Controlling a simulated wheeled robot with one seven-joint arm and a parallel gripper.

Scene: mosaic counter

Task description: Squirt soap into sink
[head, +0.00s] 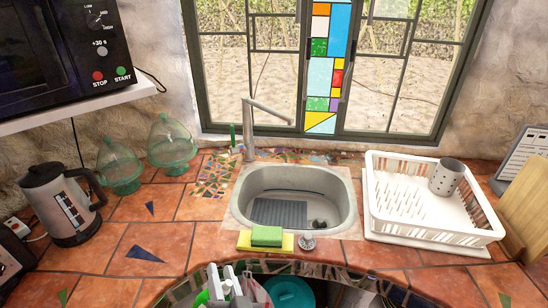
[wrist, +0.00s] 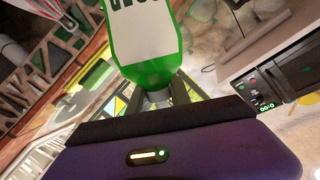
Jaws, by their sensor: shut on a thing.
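In the wrist view, my gripper (wrist: 166,90) is shut on a green soap bottle (wrist: 146,72) with a white label and dark lettering. The bottle's far end runs out of the top of that view. The grey basin sink (head: 290,180) is set into the tiled counter in the head view, with a tall metal tap (head: 249,130) behind its left side. A dark drain shows at its lower right. I cannot make out my gripper or the held bottle in the head view.
A green and yellow sponge (head: 266,237) and a metal knob (head: 307,242) are at the sink's front edge. A white dish rack (head: 430,228) with a grey cup stands right. A kettle (head: 62,205) and glass domes (head: 120,165) stand left. Below the counter is an open, cluttered space.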

